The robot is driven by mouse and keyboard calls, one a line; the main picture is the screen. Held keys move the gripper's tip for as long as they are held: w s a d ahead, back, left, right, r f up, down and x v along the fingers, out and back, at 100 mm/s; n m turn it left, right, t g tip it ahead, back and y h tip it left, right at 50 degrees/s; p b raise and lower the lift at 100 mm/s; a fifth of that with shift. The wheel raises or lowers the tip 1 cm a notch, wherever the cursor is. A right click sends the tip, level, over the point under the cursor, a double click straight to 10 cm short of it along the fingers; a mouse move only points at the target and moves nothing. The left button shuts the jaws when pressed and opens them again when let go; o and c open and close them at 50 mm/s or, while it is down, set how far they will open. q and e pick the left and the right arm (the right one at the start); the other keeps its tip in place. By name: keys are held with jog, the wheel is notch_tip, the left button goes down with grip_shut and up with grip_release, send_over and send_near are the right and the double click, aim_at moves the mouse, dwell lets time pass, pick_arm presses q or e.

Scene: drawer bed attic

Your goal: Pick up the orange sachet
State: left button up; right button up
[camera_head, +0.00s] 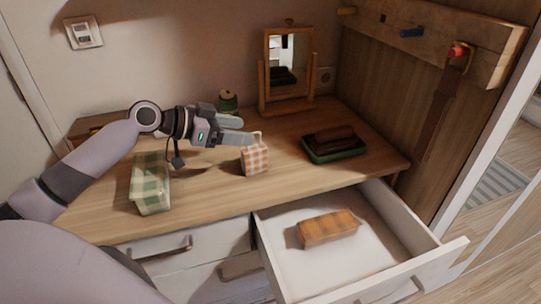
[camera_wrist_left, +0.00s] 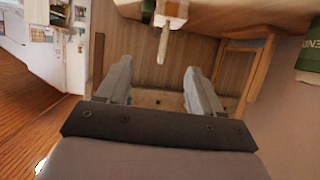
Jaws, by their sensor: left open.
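An orange checked sachet (camera_head: 328,228) lies in the open white drawer, toward its middle. A smaller red-and-cream checked sachet (camera_head: 255,160) with a loop on top stands on the wooden desk top. My left gripper (camera_head: 252,137) is open, above the desk and close to the small sachet's loop; I cannot tell if they touch. It is up and left of the orange sachet, apart from it. In the left wrist view its open fingers (camera_wrist_left: 158,68) show with nothing clearly held between them. My right gripper is not in view.
A green checked packet (camera_head: 151,183) lies on the desk at left. A green tray (camera_head: 335,155) with dark items, a framed mirror (camera_head: 288,70) and a spool (camera_head: 228,101) stand further back. The drawer (camera_head: 285,262) has bare floor around the orange sachet.

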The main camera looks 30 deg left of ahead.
aim_at(260, 149)
pick_arm(q)
jog(key=f+b, duration=0.1)
jog(key=f, duration=0.1)
jog(key=s+f+b, duration=0.1)
jog(key=f+b, duration=0.1)
jog(key=shift+f, duration=0.25)
jog(key=shift+w+d, duration=0.25)
jog(key=shift+w, duration=0.15)
jog(key=shift+w+d+f+p, duration=0.3)
jog(key=shift+w+f+p, duration=0.05)
jog(key=shift+w, duration=0.1)
jog(key=x, duration=0.4)
jog(key=shift+w+a+f+p, duration=0.15)
jog(key=shift+f+p, duration=0.1)
jog(key=shift+p, duration=0.15)
jog(key=shift+w+d+f, duration=0.2)
jog(key=shift+w, duration=0.1)
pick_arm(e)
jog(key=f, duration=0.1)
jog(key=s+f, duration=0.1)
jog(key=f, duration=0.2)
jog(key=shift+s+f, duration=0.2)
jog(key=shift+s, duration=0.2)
pick_arm(q)
jog(key=c, duration=1.1)
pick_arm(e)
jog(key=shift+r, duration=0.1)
